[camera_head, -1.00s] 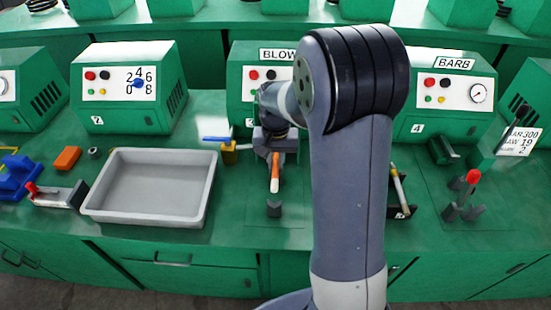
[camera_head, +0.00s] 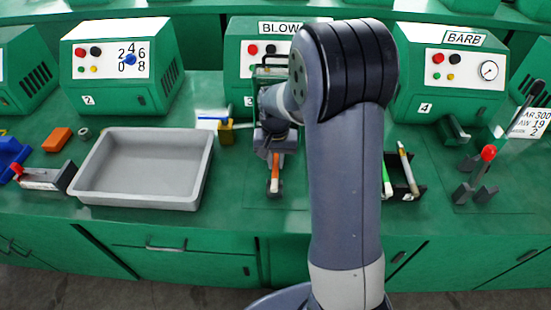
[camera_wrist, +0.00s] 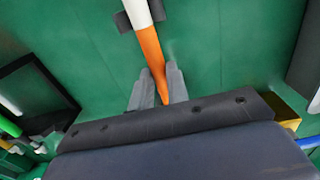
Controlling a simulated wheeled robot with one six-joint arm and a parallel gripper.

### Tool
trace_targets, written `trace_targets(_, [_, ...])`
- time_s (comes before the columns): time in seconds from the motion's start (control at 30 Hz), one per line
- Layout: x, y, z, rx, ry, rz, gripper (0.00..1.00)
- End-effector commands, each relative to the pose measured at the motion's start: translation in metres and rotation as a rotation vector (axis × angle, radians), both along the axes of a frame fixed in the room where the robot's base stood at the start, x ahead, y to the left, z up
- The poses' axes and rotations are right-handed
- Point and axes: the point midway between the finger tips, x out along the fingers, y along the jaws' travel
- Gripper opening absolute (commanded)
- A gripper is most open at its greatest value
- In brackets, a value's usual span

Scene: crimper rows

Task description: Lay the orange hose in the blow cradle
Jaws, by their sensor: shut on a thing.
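My gripper (camera_head: 275,154) is low over the bench in front of the BLOW machine (camera_head: 247,72), its fingers shut on the orange hose (camera_head: 275,167). In the wrist view, the orange hose (camera_wrist: 149,46) runs out from between my fingers (camera_wrist: 160,76) and ends in a white section (camera_wrist: 137,13). The dark grey block of the blow cradle (camera_wrist: 123,22) shows on both sides of that white section, which lies across it. In the head view, the cradle block (camera_head: 273,194) is just under the hose's white tip. I cannot tell whether the hose touches it.
A grey tray (camera_head: 140,202) stands to the left. A dark holder with white, green-ended hoses (camera_head: 413,190) is close on the right. A small yellow block (camera_head: 226,133) sits left of my gripper. A red-knobbed lever fixture (camera_head: 488,154) stands farther right.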

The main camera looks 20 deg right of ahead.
Motion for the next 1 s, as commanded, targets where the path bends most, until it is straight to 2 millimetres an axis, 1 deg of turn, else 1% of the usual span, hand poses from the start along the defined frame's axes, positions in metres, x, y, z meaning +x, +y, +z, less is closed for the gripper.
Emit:
trace_targets(0.17, [0.000, 0.000, 0.001, 0.000, -0.001, 0.000, 0.00])
trace_targets(0.2, [0.000, 0.000, 0.001, 0.000, -0.001, 0.000, 0.16])
trace_targets(0.5, [0.000, 0.000, 0.001, 0.000, -0.001, 0.000, 0.41])
trace_targets(0.77, [0.000, 0.000, 0.002, 0.000, -0.001, 0.000, 0.41])
trace_targets(0.87, [0.001, 0.000, 0.011, 0.000, -0.004, 0.000, 0.41])
trace_targets(1.0, [0.001, 0.000, 0.035, 0.000, -0.006, 0.000, 0.41])
